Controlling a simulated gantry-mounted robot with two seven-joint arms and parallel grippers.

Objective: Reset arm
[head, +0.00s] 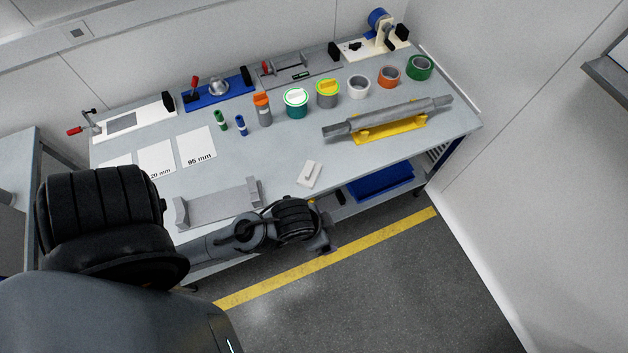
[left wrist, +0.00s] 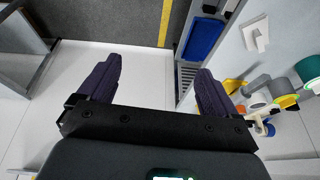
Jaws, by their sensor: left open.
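My left arm comes in from the left in the head view and reaches along the front edge of the workbench (head: 285,170). My left gripper (head: 329,246) is at its end, in front of the bench edge, small and partly hidden by the wrist. In the left wrist view my left gripper (left wrist: 157,68) shows two dark fingers spread wide apart. Nothing is between them; pale wall and grey floor show beyond. My right gripper is in neither view.
On the bench, a grey cradle (head: 217,204) and a white block (head: 310,174) lie near the arm. A grey shaft (head: 390,115) rests on a yellow stand (head: 390,130). Jars and tape rolls stand behind. A blue bin (head: 380,184) sits below. The floor (head: 400,290) is clear.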

